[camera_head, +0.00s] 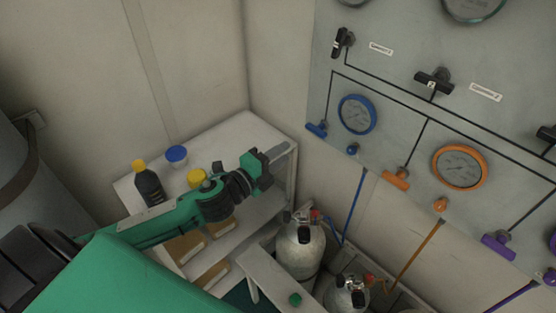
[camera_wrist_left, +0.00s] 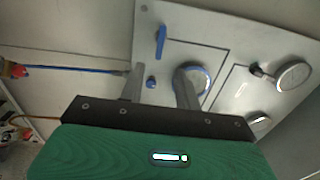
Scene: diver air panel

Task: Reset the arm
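My left arm comes in from the left in the head view, with a green forearm. Its gripper (camera_head: 283,156) is over the right end of the white shelf unit, left of the wall panel (camera_head: 395,115). In the left wrist view the two grey fingers (camera_wrist_left: 159,84) stand apart with nothing held between them. Beyond them are a blue valve handle (camera_wrist_left: 161,41), a small blue knob (camera_wrist_left: 151,82) and a blue-rimmed gauge (camera_wrist_left: 203,77), partly hidden by one finger. The gripper appears clear of the panel. My right gripper is in neither view.
The shelf unit (camera_head: 232,134) carries a dark bottle with a yellow cap (camera_head: 148,186), a blue-lidded jar (camera_head: 176,156) and a yellow-lidded jar (camera_head: 196,178). Two metal cylinders (camera_head: 300,248) stand below the panel, with blue and orange hoses. Orange (camera_head: 396,179) and purple (camera_head: 498,246) handles are further right.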

